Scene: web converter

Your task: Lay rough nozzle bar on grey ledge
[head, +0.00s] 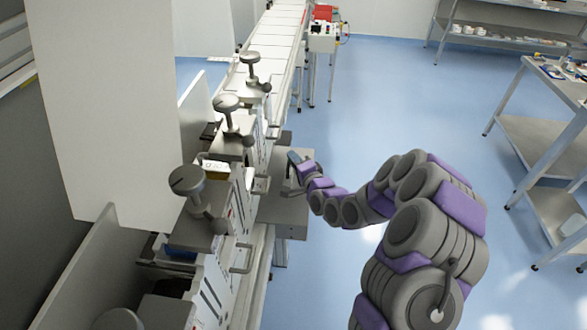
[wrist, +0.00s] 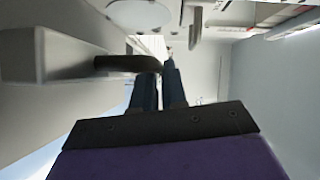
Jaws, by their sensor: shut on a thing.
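My gripper (head: 294,160) is over the right side of the machine, above the grey ledge (head: 285,217), a flat plate that juts out towards the floor. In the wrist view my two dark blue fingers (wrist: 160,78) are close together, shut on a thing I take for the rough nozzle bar. A dark, rounded bar (wrist: 122,63) shows there, running left from the left finger. How much of it lies between the fingers is hidden. In the head view the bar is too small to tell apart from my fingers. The near part of the ledge is bare.
Several clamp knobs (head: 187,181) and bent handles (head: 243,261) stand along the machine, left of the ledge. A white conveyor (head: 275,38) runs away behind. A metal table (head: 550,145) stands at the right. The blue floor (head: 370,100) between is clear.

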